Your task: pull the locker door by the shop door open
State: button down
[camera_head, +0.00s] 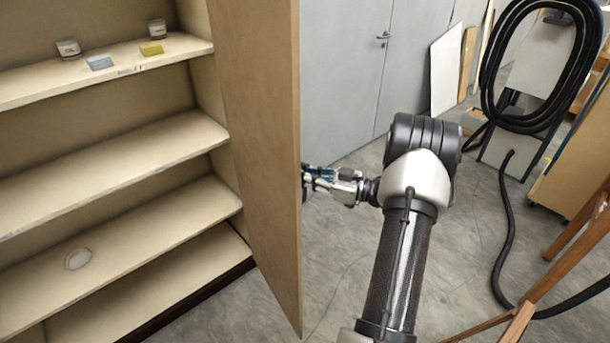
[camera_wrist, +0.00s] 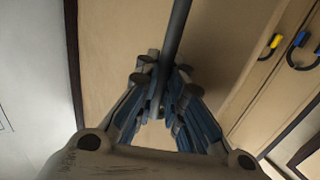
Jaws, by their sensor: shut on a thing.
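The locker door (camera_head: 262,150) is a tan panel standing open. In the head view it swings out toward me, and the shelves (camera_head: 110,153) behind it show to its left. My gripper (camera_head: 308,180) is at the door's outer side, partly hidden past its edge. In the wrist view my gripper (camera_wrist: 160,98) is shut on a dark bar handle (camera_wrist: 178,38) that runs up in front of the tan door face (camera_wrist: 120,45). The fingers close around the bar. The handle is hidden behind the door in the head view.
Small jars (camera_head: 69,48) and boxes stand on the upper shelf; a pale round thing (camera_head: 78,259) lies lower. A grey shop door (camera_head: 375,55) is behind. A black hose coil (camera_head: 540,65) and wooden legs (camera_head: 565,265) stand right. Locks (camera_wrist: 299,45) show in the wrist view.

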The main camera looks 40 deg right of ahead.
dwell(0.3)
jog(key=c, duration=1.7)
grip_release()
jog(key=shift+s, duration=0.1)
jog(key=v, duration=1.2)
jog(key=shift+r, duration=0.1)
